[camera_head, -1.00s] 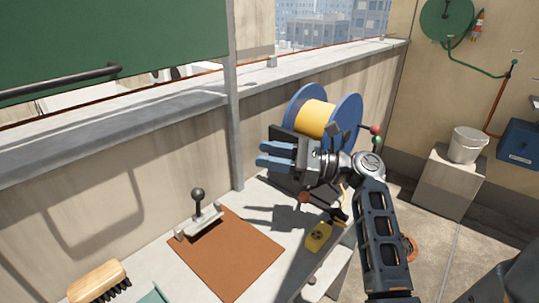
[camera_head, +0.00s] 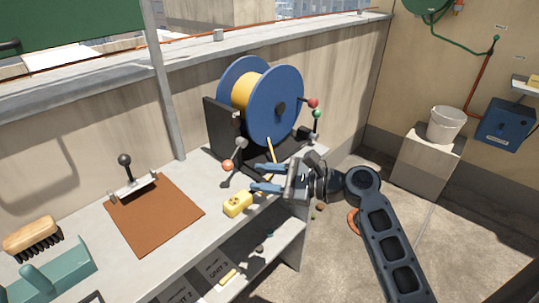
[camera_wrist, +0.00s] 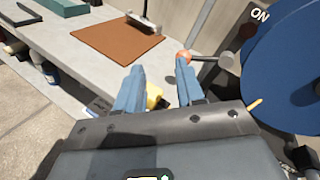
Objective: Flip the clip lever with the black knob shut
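The clip lever with the black knob (camera_head: 124,160) stands at the back of the brown mat on the bench, its stem upright from a pale metal base (camera_head: 136,188). The base also shows in the wrist view (camera_wrist: 143,23); the knob lies beyond that view's top edge. My gripper (camera_head: 262,178) is at the bench's front right, well to the right of the lever. Its two blue fingers are apart, with nothing held between them; in the wrist view the fingers (camera_wrist: 157,80) point toward the bench.
A large blue reel (camera_head: 273,105) with yellow winding stands behind my gripper. A lever with an orange knob (camera_head: 228,166) and a yellow box (camera_head: 238,204) are close by. The brown mat (camera_head: 155,215) is bare. A brush (camera_head: 32,235) and teal holder (camera_head: 55,275) are at left.

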